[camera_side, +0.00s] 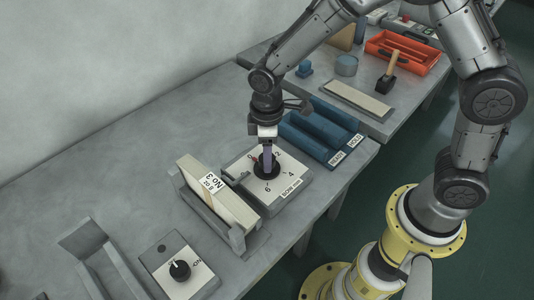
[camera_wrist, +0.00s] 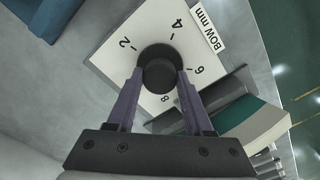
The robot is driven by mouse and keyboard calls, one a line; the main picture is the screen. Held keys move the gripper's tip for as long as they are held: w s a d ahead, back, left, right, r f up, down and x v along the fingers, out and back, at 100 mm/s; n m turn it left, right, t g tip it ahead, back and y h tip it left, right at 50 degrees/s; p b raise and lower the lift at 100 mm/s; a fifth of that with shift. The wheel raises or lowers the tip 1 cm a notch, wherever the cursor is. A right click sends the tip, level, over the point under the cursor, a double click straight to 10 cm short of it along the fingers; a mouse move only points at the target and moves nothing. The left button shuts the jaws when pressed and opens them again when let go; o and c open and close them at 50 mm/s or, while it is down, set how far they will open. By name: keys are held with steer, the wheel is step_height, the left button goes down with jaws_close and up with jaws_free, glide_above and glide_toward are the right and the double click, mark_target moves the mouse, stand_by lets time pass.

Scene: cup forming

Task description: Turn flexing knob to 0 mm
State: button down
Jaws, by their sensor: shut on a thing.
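The flexing knob (camera_side: 267,174) is a round black knob on a cream dial plate (camera_side: 289,189) marked "BOW mm", with numbers around it. In the wrist view the knob (camera_wrist: 160,75) has 2, 4, 6 and 8 readable around it on the plate (camera_wrist: 141,34). A red mark shows on the plate's upper left in the side view. My gripper (camera_side: 267,157) points down over the knob. In the wrist view the purple fingers of my gripper (camera_wrist: 160,74) are on either side of the knob, shut on it. I cannot make out the knob's pointer, and the 0 is not readable.
A holder with an upright cream board (camera_side: 217,196) labelled "No 3" stands left of the dial. A second black knob (camera_side: 180,270) sits on a box at the front. A red tray (camera_side: 405,53) and a mallet (camera_side: 388,75) are farther back.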

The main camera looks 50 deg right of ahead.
steer(key=shift+r, duration=0.1)
steer(key=shift+c, duration=1.5)
jaws_free()
step_height(320, 180, up, 14)
steer(key=shift+d, duration=0.1)
steer(key=s+d+r+m+t, duration=0.3)
steer(key=s+d+r, duration=0.4)
steer(key=d+r, duration=0.15)
steer(key=s+d+f+m+t, duration=0.1)
steer(key=s+d+m, duration=0.1)
steer(key=s, duration=0.4)
steer(key=s+d+f+m+t, duration=0.1)
steer(key=s+f+m, duration=0.1)
steer(key=s+m, duration=0.2)
steer(key=s, duration=0.2)
steer(key=shift+s+d+f+t, duration=0.15)
steer(key=shift+s+d+t, duration=0.15)
steer(key=shift+d, duration=0.1)
